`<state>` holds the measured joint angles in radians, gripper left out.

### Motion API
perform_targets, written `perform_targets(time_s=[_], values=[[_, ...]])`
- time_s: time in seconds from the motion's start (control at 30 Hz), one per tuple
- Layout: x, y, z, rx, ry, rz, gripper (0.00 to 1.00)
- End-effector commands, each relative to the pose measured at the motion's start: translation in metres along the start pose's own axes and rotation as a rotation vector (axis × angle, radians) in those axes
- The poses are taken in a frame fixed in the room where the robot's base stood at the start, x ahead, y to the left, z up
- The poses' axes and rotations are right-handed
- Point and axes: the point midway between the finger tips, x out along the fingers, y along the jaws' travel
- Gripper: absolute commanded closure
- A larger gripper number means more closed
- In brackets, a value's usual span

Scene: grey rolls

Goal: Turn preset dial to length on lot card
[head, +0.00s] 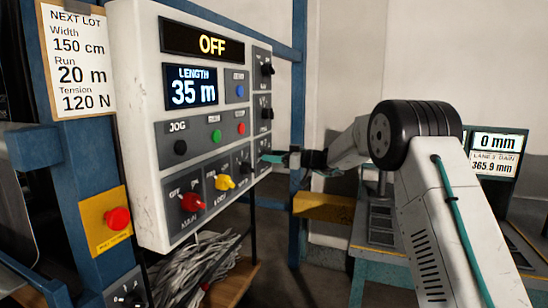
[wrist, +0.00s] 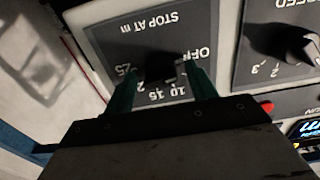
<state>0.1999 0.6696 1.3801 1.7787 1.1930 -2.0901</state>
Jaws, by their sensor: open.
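The lot card (head: 78,60) at the upper left of the head view reads Width 150 cm, Run 20 m, Tension 120 N. The preset dial (wrist: 177,72), on a dark plate marked STOP AT m, is at the top centre of the wrist view, upside down. OFF, 10, 15 and 25 are legible around it; its pointer is too dark to read. My gripper (wrist: 163,76) is open, with one teal finger on each side of the dial; I cannot tell whether they touch it. In the head view my gripper (head: 268,158) is at the control box's lower right edge.
The control box (head: 145,130) shows OFF and a length of 35 m (head: 192,87). A red knob (head: 192,202) and a yellow knob (head: 224,182) are on its lower front. The SPEED dial (wrist: 295,45) is beside the preset dial. A red button (head: 117,218) is at lower left.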

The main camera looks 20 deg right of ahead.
Motion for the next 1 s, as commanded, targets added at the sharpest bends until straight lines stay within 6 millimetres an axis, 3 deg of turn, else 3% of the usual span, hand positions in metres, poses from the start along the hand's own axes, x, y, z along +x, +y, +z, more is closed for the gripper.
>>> perform_targets(time_s=[0.1,0.23,0.27,0.67,1.0], values=[[-0.0002,-0.0001,0.0,0.0,0.0,0.0,0.46],[-0.0004,0.0,0.0,0.0,0.0,0.0,0.82],[-0.0004,0.0,0.0,0.0,0.0,0.0,0.87],[-0.001,0.0003,0.0001,0.055,0.0,0.0,0.87],[-0.0013,0.0005,0.0002,0.298,-0.001,0.001,0.87]])
